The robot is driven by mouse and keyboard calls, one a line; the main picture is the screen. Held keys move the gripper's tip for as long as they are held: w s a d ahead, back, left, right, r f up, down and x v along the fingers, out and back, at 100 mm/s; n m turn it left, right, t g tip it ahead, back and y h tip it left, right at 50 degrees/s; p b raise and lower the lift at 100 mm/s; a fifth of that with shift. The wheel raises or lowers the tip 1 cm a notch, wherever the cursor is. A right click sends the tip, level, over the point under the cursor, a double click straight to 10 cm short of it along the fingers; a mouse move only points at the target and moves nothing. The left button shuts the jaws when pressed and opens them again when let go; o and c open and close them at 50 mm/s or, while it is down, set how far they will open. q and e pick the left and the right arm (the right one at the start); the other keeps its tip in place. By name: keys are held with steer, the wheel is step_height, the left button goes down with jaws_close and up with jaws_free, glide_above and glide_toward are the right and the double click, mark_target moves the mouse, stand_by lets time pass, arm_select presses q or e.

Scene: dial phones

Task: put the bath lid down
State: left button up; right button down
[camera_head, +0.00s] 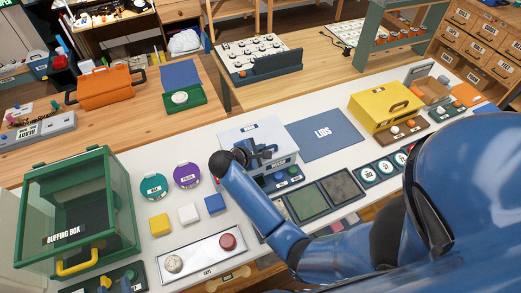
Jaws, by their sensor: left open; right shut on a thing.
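The bath is a pale grey-blue box (283,165) with a labelled front, in the middle of the white bench. A pale, flat top piece that looks like the bath lid (237,132) is over it. I cannot tell whether the lid rests on the box or is held just above it. My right gripper (266,152) reaches in from the right and is shut on the lid, seemingly at its handle; the wrist hides part of lid and box. The blue mat marked LIDS (325,140) lies flat and bare just right of the bath. My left gripper is not in view.
A green glass buffing box (78,215) stands at left. Round teal (153,186) and purple (187,175) pads and small coloured blocks lie left of the bath. A yellow box (385,105) stands right of the mat. Dark trays (307,202) lie in front.

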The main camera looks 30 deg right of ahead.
steer(key=shift+f, duration=0.25)
steer(key=c, duration=1.1)
jaws_free()
steer(key=shift+r, duration=0.1)
